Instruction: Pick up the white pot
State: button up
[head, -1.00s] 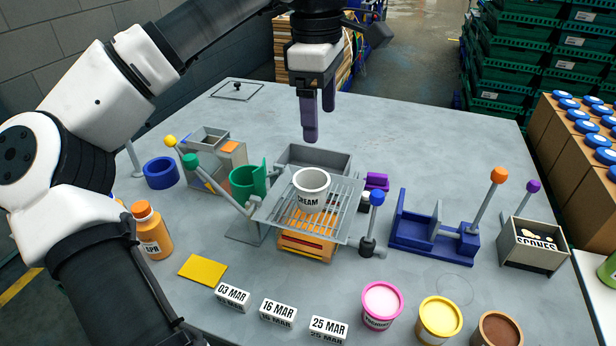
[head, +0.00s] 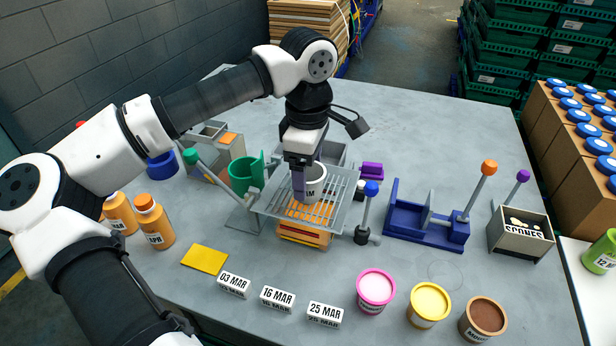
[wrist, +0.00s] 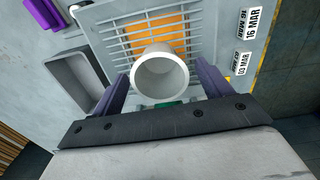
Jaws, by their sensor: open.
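The white pot (head: 316,184), with dark lettering on its side, stands upright on a grey wire rack (head: 336,209). My gripper (head: 302,190) is lowered over it and partly hides its left side in the head view. In the wrist view the pot (wrist: 160,74) is open at the top and looks empty. There the two purple fingers of my gripper (wrist: 160,88) are spread, one to each side of the pot, with gaps visible between them and its wall.
An orange block (head: 304,232) lies under the rack. A green cup (head: 243,176) stands to its left and a blue-knobbed lever (head: 370,189) to its right. A blue fixture (head: 428,220) is farther right. Date blocks and several tubs line the front.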

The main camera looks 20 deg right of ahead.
jog(key=shift+f, duration=0.5)
jog(key=c, duration=1)
